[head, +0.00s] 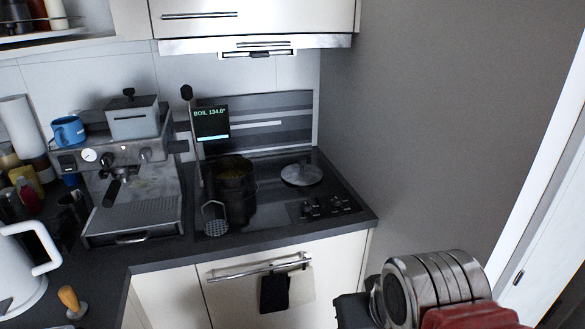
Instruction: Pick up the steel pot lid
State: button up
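The steel pot lid (302,174) lies flat on the dark cooktop, right of the pot, with its knob upward. Nothing covers it in the head view. The dark pot (234,193) stands uncovered on the left of the cooktop, and what it holds is hard to make out. Part of my arm shows at the bottom right, in front of the counter and well apart from the lid. My gripper's fingers cannot be seen.
A masher-like utensil (215,217) stands at the pot's front. A small display (211,123) reads "BOIL 134.8°". An espresso machine (132,185) and white kettle (20,265) stand left. A grey wall (420,120) closes the right side. A towel rail (260,269) is in front.

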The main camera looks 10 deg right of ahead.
aim_at(302, 173)
jog(key=u, duration=0.3)
jog(key=i, duration=0.6)
jog(key=u, duration=0.75)
jog(key=i, duration=0.45)
jog(key=u, duration=0.3)
